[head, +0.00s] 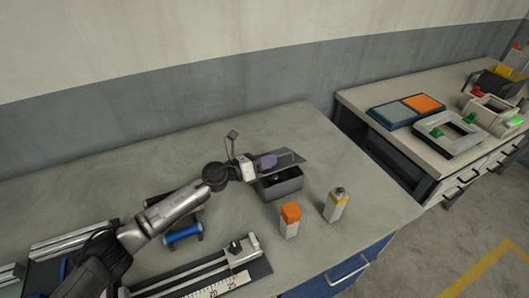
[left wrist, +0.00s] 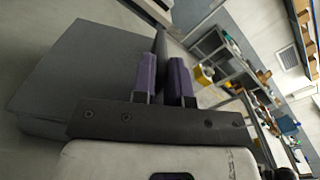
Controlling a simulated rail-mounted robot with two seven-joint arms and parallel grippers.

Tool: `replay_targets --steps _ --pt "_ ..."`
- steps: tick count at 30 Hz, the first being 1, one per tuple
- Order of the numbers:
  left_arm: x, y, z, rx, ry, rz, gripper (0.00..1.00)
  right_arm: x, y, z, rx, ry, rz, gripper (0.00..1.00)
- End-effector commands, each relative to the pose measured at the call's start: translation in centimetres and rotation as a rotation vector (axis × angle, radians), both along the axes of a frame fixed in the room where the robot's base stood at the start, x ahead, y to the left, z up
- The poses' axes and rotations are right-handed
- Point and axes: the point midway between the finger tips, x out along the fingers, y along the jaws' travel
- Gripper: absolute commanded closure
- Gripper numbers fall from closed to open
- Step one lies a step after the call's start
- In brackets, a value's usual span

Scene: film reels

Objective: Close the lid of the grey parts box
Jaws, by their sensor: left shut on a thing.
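The grey parts box (head: 283,188) stands on the near bench, right of my left arm. Its lid (head: 292,157) is a thin dark panel, raised over the box with a dark gap below it, so the box is partly open. My left gripper (head: 266,161) is at the lid's left side and shut on it. In the left wrist view the two purple fingers (left wrist: 165,78) sit either side of a thin dark panel edge, the lid (left wrist: 161,48). The gripper hides part of the lid and box. My right gripper is not in view.
A blue roller (head: 183,235) and a ruled metal rail (head: 205,276) lie nearer. A second bench (head: 375,138) holding trays stands at the right, across a gap.

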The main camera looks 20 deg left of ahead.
Motion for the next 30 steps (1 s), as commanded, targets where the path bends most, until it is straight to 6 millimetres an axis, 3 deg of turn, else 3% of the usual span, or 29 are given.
replay_targets --steps 12,30 --pt "-1.0 -1.5 -2.3 0.041 -0.031 -0.014 1.00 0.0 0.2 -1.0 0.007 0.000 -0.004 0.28" --pt "-1.1 -1.6 -2.7 0.041 -0.026 -0.015 1.00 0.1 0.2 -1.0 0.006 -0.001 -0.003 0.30"
